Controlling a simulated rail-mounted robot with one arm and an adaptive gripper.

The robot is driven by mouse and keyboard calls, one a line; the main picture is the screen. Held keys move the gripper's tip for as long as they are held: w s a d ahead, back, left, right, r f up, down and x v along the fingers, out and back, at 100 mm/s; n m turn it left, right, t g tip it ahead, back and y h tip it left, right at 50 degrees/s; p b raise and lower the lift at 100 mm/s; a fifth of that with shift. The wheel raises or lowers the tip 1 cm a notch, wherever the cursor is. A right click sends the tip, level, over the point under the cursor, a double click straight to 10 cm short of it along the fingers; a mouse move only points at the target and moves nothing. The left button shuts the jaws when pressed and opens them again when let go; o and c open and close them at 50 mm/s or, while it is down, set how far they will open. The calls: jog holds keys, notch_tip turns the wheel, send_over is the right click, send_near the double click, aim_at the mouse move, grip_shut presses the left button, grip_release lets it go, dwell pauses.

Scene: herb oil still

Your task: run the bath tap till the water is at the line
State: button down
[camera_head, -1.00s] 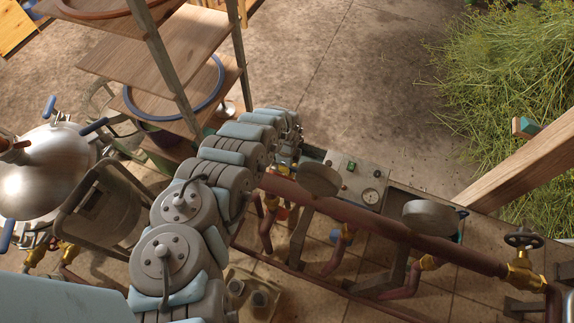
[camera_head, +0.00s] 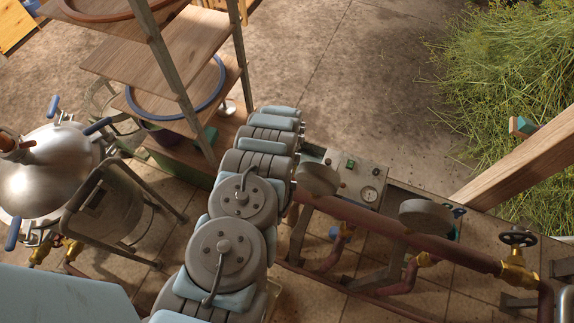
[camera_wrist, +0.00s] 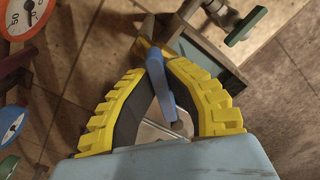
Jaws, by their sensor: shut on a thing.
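In the wrist view my gripper (camera_wrist: 155,56) has black fingers with yellow ridged edges, closed around a blue lever handle (camera_wrist: 160,84). The lever lies between the fingers, and its lower end meets a pale metal part (camera_wrist: 160,133). I cannot tell for certain from the picture that this lever is the bath tap. In the head view my own arm covers the gripper and the lever. No water and no fill line show in either view.
In the wrist view a green-handled valve (camera_wrist: 245,25) stands at upper right and a dial gauge (camera_wrist: 22,18) at upper left. In the head view a brown pipe (camera_head: 400,238) with a brass valve (camera_head: 518,268) runs right of my arm. A wooden shelf (camera_head: 165,50) and steel still (camera_head: 45,175) stand left.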

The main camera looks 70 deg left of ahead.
jog(key=shift+d+n, duration=0.1)
jog(key=shift+n, duration=1)
jog(key=c, duration=1.1)
grip_release()
jog(key=shift+w+r, duration=0.1)
jog(key=shift+r, duration=5.85)
